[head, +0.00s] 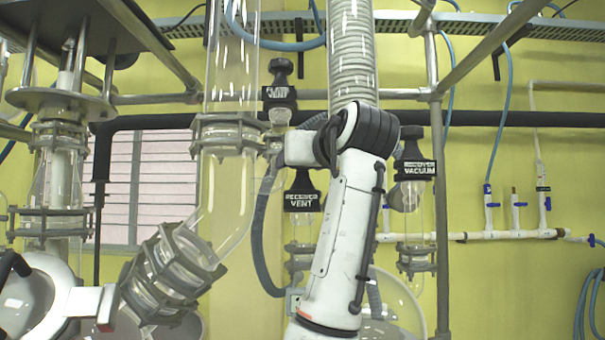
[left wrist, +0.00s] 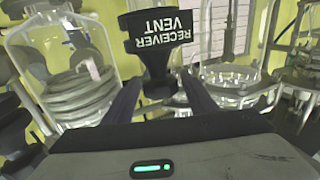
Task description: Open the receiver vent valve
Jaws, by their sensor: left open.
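The receiver vent valve (head: 302,190) has a black handle with a white "RECEIVER VENT" label and stands above a clear glass tube, left of the white arm link in the head view. In the left wrist view the black handle (left wrist: 158,45) fills the top middle, its label upside down. My left gripper (left wrist: 161,86) is open, with one dark finger on each side of the handle's narrow lower part. I cannot tell whether either finger touches it. I cannot make out the left gripper's fingers in the head view. My right gripper is not in view.
The receiver vacuum valve (head: 413,175) stands to the right, and another black-handled valve (head: 279,85) is above left. Glass pipes (head: 225,190), metal posts (head: 437,200) and a grey hose (head: 262,235) crowd the area.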

